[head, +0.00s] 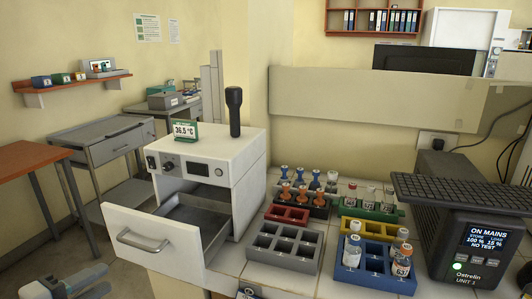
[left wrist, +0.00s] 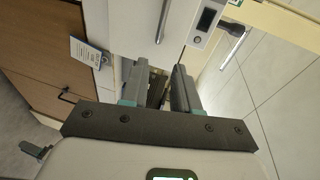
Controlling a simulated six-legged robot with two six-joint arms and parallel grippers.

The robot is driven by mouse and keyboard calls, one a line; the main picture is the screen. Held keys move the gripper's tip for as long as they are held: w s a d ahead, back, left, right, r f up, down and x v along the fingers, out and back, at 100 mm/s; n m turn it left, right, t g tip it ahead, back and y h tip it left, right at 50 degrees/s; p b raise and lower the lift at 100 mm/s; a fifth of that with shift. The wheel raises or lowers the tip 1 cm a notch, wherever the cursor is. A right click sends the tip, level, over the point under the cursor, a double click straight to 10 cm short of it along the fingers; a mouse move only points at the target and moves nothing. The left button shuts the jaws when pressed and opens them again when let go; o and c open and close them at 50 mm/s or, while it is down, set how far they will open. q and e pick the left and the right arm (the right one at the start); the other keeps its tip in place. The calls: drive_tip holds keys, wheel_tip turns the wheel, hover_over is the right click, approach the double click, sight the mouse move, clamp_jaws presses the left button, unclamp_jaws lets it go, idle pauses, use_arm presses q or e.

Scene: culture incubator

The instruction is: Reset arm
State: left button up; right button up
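My left gripper (head: 76,284) shows at the bottom left corner of the head view, left of the open drawer and apart from it. In the left wrist view its two fingers (left wrist: 163,88) stand apart with nothing held between them. The white incubator (head: 225,170) has its drawer (head: 155,245) pulled out, and the visible part of the drawer's inside is empty. The drawer's handle also shows in the left wrist view (left wrist: 164,20), beyond the fingertips. My right gripper is not in view.
A grey rack (head: 284,262) with empty slots stands right of the incubator. Behind and beside it are racks with several capped vials, and a blue rack (head: 375,282) with bottles. A black power unit (head: 470,240) stands at the right. An orange-topped table (head: 30,151) is at the left.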

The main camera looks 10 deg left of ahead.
use_arm(q)
drive_tip(key=w+d+f+n+g+h+p, duration=0.25)
drive_tip(key=w+d+f, duration=0.25)
drive_tip(key=d+f, duration=0.5)
drive_tip(key=w+d+f+n+g+h+p, duration=0.1)
drive_tip(key=w+d+f+n+g+h, duration=0.25)
drive_tip(key=d+f, duration=0.7)
drive_tip(key=s+d+f+n+g+y+p, duration=0.1)
drive_tip(key=s+d+f+n+g+y, duration=0.15)
drive_tip(key=s+d+f+n, duration=0.35)
drive_tip(key=s+d+f+n+g+y, duration=0.1)
drive_tip(key=s+d+f+n+g, duration=0.2)
drive_tip(key=f, duration=0.4)
drive_tip(key=s+a+f+n+g+y, duration=0.1)
drive_tip(key=s+f+n+g, duration=0.2)
drive_tip(key=s+n, duration=0.3)
drive_tip(key=shift+s+a+f+n+y, duration=0.4)
drive_tip(key=shift+s+f, duration=0.15)
drive_tip(key=shift+s, duration=0.35)
